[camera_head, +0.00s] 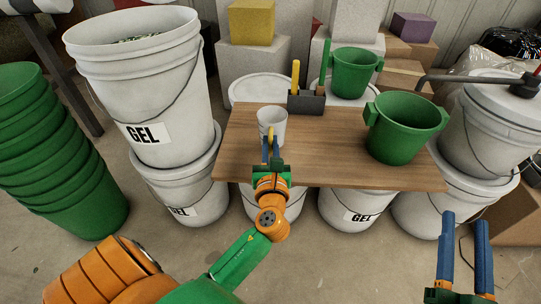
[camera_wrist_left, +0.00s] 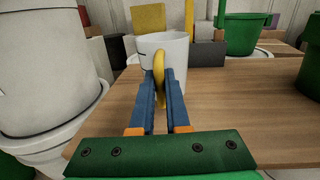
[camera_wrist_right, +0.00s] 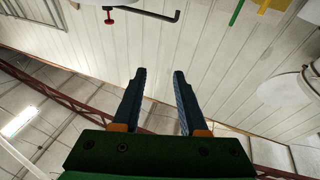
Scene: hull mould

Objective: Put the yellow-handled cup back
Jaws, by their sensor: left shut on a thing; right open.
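The white cup (camera_head: 273,122) with a yellow handle (camera_wrist_left: 159,76) is upright on or just above the wooden board (camera_head: 330,163), near its left side; I cannot tell if it touches the wood. My left gripper (camera_head: 270,150) is shut on the yellow handle, with one blue finger on each side of it in the left wrist view (camera_wrist_left: 163,85). The cup body (camera_wrist_left: 170,48) is beyond the fingertips. My right gripper (camera_head: 465,220) is open and empty in front of the board's right end. It points at the wall in the right wrist view (camera_wrist_right: 158,78).
A dark holder (camera_head: 306,102) with upright tools stands behind the cup. Green buckets stand on the right (camera_head: 403,128) and at the back (camera_head: 352,72). A tall GEL bucket (camera_head: 150,90) rises close on the left. The board's middle front is clear.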

